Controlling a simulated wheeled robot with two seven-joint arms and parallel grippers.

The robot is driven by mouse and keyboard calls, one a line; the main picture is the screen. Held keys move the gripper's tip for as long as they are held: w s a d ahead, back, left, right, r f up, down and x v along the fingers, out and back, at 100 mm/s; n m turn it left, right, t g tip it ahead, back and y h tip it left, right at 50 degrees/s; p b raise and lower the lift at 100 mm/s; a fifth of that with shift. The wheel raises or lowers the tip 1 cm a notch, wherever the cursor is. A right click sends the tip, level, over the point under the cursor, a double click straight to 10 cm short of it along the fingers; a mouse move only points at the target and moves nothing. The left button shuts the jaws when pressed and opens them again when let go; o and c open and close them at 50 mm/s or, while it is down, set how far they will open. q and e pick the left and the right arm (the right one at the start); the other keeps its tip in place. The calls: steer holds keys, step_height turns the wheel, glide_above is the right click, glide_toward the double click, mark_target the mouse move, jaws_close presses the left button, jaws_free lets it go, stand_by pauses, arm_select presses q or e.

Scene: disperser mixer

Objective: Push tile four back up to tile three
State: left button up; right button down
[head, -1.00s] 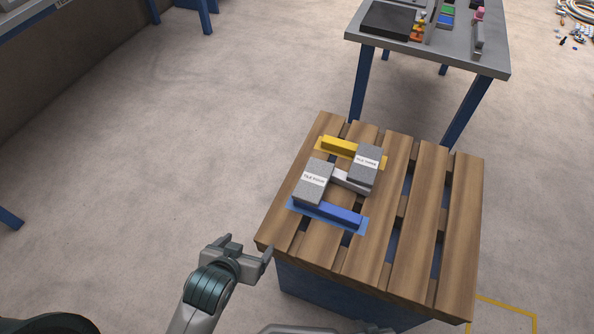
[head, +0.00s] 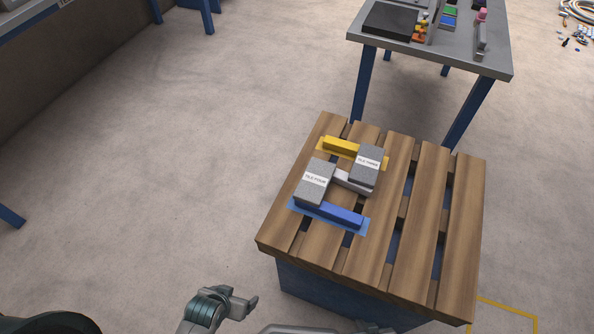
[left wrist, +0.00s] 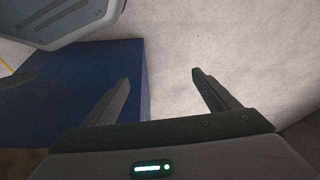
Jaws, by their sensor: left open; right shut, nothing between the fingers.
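Tile four (head: 314,185), a grey block with a white label, lies on the pallet at the left, by the blue bar (head: 338,214). Tile three (head: 366,164), a similar grey block, lies further back and to the right. A gap separates the two tiles, and a pale grey bar (head: 352,181) shows there. My left gripper (head: 248,304) is open and empty, low in front of the pallet's near left corner and well away from the tiles. The left wrist view shows its two fingers (left wrist: 160,90) apart with nothing between them.
The slatted wooden pallet (head: 420,215) sits on a blue base (head: 330,296); its right side is bare. A yellow bar (head: 345,148) lies behind the tiles. A grey table (head: 495,62) with parts stands further back.

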arm_select(q)
steer(key=s+d+f, duration=0.1)
steer(key=s+f, duration=0.2)
steer(key=f, duration=1.1)
steer(key=shift+f+t, duration=0.25)
steer(key=shift+t, duration=0.15)
steer(key=shift+s, duration=0.1)
